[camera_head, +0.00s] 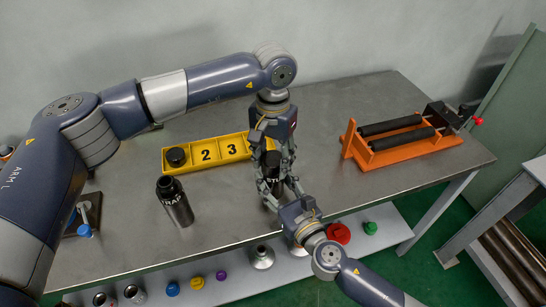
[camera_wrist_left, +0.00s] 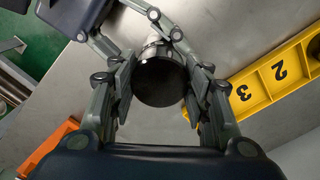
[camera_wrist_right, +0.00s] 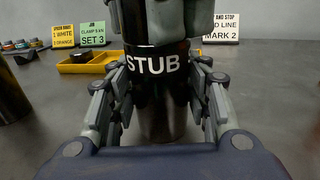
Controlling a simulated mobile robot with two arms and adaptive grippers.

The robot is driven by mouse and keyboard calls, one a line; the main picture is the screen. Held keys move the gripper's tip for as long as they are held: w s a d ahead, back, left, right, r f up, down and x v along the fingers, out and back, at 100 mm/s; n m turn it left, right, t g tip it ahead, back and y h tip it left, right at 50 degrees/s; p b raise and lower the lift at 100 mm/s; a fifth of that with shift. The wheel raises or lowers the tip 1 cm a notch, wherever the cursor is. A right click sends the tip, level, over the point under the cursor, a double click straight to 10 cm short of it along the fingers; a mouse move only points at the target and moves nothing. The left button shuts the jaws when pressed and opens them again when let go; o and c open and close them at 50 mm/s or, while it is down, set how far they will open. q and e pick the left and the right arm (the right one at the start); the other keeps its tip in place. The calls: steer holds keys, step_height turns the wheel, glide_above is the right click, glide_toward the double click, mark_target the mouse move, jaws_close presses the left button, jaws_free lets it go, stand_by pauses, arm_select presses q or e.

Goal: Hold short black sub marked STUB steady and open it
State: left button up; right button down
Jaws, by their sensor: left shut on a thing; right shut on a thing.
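The short black sub marked STUB (camera_head: 270,171) stands upright near the table's front edge, partly hidden by both grippers in the head view. In the right wrist view its white STUB lettering (camera_wrist_right: 152,64) faces me, above a greyer lower body. My left gripper (camera_head: 268,148) reaches down from above and is shut on the sub's upper end. The left wrist view looks down on its dark round top (camera_wrist_left: 160,80) between the fingers. My right gripper (camera_head: 281,190) comes from the front and is shut on the sub's body, below the left fingers.
A yellow tray (camera_head: 184,172) with a black cap (camera_head: 176,156) in its left compartment lies behind. An orange roller stand (camera_head: 402,154) is at the right. Several coloured caps sit on the lower shelf (camera_head: 215,285).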

arm_select(q)
steer(key=n, duration=1.6)
steer(key=shift+r, duration=0.1)
steer(key=n, duration=2.7)
steer(key=shift+r, duration=0.1)
steer(key=n, duration=0.3)
steer(key=shift+n, duration=0.3)
steer(key=n, duration=0.8)
steer(key=shift+n, duration=0.4)
steer(key=n, duration=0.3)
steer(key=shift+n, duration=0.3)
steer(key=n, duration=0.3)
steer(key=shift+n, duration=0.3)
